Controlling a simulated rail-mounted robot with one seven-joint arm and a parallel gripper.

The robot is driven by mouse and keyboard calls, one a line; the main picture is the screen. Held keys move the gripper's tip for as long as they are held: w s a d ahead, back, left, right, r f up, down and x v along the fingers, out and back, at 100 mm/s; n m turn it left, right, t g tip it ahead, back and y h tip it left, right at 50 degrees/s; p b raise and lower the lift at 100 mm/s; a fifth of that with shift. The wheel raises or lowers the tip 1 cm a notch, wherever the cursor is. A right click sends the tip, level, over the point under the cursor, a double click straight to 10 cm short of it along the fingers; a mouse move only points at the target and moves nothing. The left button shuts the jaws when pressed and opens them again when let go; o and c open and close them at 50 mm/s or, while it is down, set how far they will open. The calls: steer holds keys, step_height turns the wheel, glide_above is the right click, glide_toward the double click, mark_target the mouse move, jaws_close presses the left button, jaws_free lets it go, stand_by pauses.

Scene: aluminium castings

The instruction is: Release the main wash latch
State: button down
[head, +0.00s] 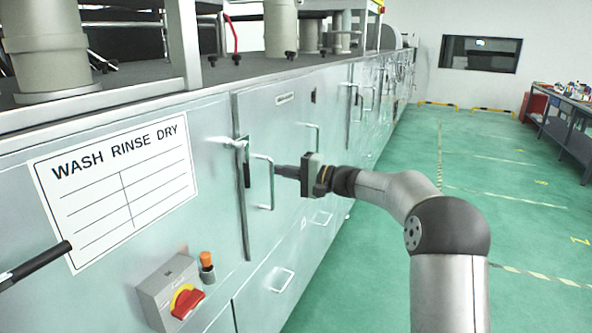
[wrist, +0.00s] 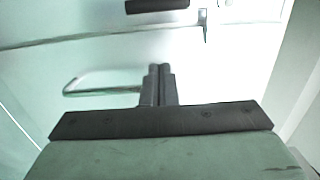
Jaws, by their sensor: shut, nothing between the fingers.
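A latch (head: 242,145) with a dark grip hanging down sits at the left edge of a grey cabinet door, right of the sign. A pale loop handle (head: 271,190) is just right of it; a loop handle also shows in the wrist view (wrist: 98,90). My gripper (head: 277,170) is shut and empty, its tips close to the loop handle; whether they touch it I cannot tell. In the wrist view the fingers (wrist: 159,72) are together, pointing at the door. A dark bar (wrist: 157,5) at the top there looks like the latch grip, apart from the fingertips.
A "WASH RINSE DRY" sign (head: 115,185) is on the panel at left. Below are a red and yellow rotary switch (head: 186,300) and an orange button (head: 207,259). A black rod (head: 38,264) juts in at left.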

mark_target(243, 161)
steer(key=p+x, duration=0.1)
steer(key=x, duration=0.3)
steer(key=shift+r, duration=0.15)
steer(key=s+a, duration=0.2)
steer(key=s, duration=0.1)
steer(key=shift+s+a+p, duration=0.1)
steer(key=shift+a+p, duration=0.05)
steer(key=shift+p, duration=0.15)
